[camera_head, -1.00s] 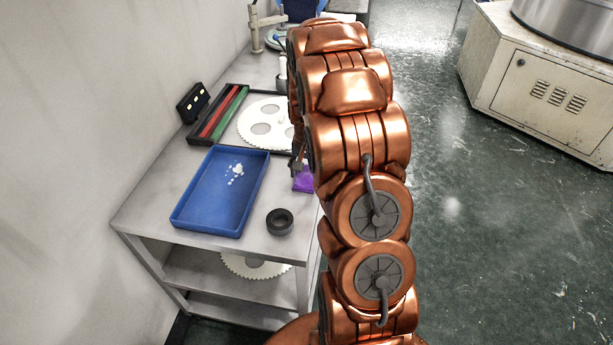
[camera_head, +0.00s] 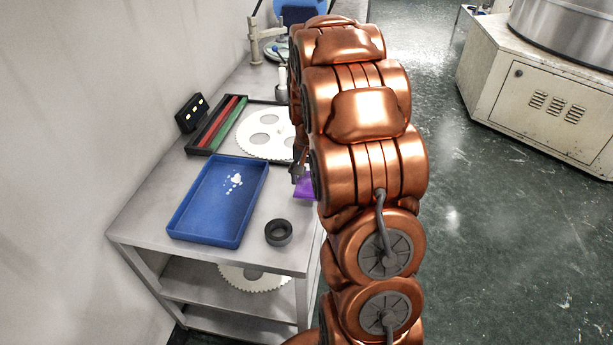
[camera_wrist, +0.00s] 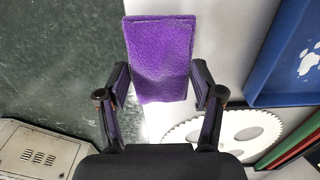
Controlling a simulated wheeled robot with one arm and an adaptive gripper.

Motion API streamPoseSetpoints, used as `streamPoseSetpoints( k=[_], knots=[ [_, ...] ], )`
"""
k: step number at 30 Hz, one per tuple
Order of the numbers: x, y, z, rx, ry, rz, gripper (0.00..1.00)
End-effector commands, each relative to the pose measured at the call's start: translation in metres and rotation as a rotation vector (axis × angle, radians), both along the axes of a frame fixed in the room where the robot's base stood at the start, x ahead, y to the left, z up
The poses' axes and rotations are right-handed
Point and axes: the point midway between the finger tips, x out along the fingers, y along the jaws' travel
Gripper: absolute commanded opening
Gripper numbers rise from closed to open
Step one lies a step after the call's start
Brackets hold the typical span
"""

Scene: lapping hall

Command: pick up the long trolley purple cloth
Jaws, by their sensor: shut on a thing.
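The purple cloth (camera_wrist: 160,50) fills the space between my gripper's (camera_wrist: 160,82) two fingers in the wrist view. My gripper is shut on it, one finger at each side. The cloth looks flat and roughly rectangular, and it spans the line between the pale trolley top and the green floor. In the head view only a small purple corner of the cloth (camera_head: 304,188) shows beside my arm, near the right edge of the trolley (camera_head: 150,215). My arm hides the rest. I cannot tell whether the cloth is clear of the trolley top.
A blue tray (camera_head: 182,232) and a dark ring (camera_head: 279,232) lie near the cloth. Behind are a white toothed disc (camera_head: 262,147), red and green bars (camera_head: 220,122) and a small dark box (camera_head: 191,112). A machine cabinet (camera_head: 540,105) stands right, across open floor.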

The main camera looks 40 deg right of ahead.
Motion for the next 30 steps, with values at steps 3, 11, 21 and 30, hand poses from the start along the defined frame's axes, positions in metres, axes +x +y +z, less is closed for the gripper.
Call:
streamPoseSetpoints(
  k=[3, 11, 21, 30],
  knots=[
    [-0.012, 0.004, 0.002, -0.003, -0.005, 0.0, 0.33],
    [-0.05, 0.02, 0.005, -0.002, -0.006, -0.001, 0.33],
    [-0.098, 0.039, 0.01, -0.001, -0.003, -0.001, 0.33],
    [-0.12, 0.048, 0.013, -0.002, -0.004, 0.0, 0.33]
  ],
)
